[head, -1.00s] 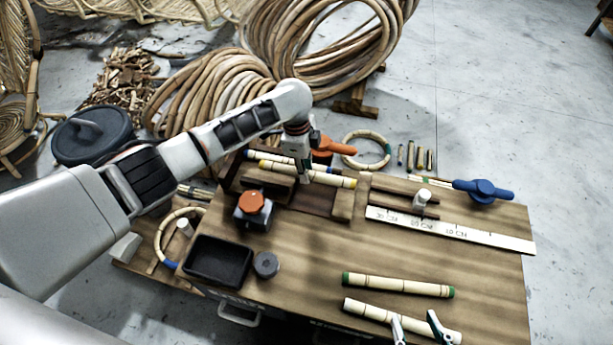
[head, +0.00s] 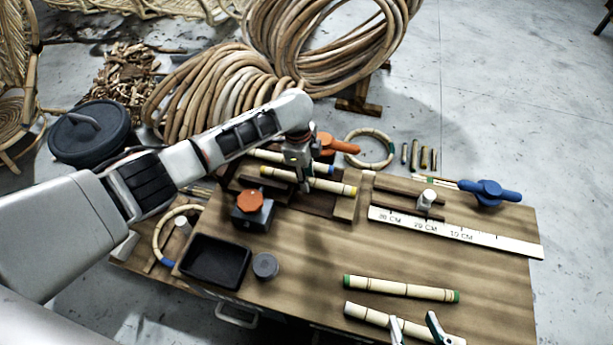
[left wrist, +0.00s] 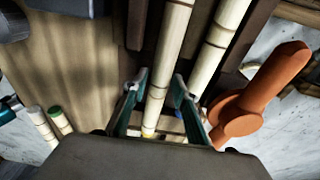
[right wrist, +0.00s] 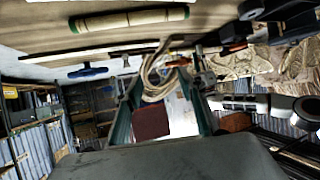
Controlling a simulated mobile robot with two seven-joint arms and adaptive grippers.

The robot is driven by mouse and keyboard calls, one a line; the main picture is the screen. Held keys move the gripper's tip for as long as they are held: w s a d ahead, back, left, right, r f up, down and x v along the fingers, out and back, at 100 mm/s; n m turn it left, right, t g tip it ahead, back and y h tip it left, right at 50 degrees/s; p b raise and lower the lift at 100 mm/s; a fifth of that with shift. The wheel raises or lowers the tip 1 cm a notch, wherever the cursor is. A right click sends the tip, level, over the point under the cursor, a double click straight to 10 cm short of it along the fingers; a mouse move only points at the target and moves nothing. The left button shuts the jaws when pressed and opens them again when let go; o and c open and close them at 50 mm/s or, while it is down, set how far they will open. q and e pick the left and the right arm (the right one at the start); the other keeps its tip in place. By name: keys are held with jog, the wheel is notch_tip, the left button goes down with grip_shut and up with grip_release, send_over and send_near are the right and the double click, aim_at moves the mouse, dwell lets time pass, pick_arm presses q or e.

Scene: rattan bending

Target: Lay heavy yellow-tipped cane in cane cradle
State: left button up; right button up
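The yellow-tipped cane (head: 325,184) lies lengthwise over the dark wooden cane cradle (head: 345,207) at the back of the bench; whether it rests fully on it is hard to tell. My left gripper (head: 305,184) is over the cane's middle. In the left wrist view, the left gripper's fingers (left wrist: 157,92) are apart, one on each side of the yellow-tipped cane (left wrist: 167,60), with a gap visible. A blue-tipped cane (head: 265,155) lies parallel behind it, partly hidden by my arm. My right gripper (head: 416,328) is open and empty at the front right; it also shows in the right wrist view (right wrist: 165,100).
An orange-knobbed block (head: 252,210), black tray (head: 215,262) and grey cylinder (head: 265,266) stand left. A ruler (head: 450,232) and blue clamp (head: 488,192) are right. The bench middle is clear.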

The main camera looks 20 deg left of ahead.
pick_arm(q)
jog(key=r, duration=0.1)
jog(key=r+p, duration=0.1)
jog(key=r, duration=0.1)
jog(key=r+p, duration=0.1)
jog(key=r, duration=0.1)
jog(key=shift+w+a, duration=0.25)
jog(key=shift+w, duration=0.05)
notch_tip(320, 180, up, 7)
jog(key=a+p, duration=0.1)
jog(key=p, duration=0.2)
jog(key=shift+s, duration=0.25)
pick_arm(e)
jog(key=s+d+f+n+g+h, duration=0.1)
jog(key=s+d+f, duration=0.1)
jog(key=d, duration=0.3)
jog(key=shift+s+f, duration=0.2)
jog(key=shift+f, duration=0.4)
pick_arm(q)
jog(key=shift+r, duration=0.1)
pick_arm(e)
jog(key=shift+w+a+r, duration=0.1)
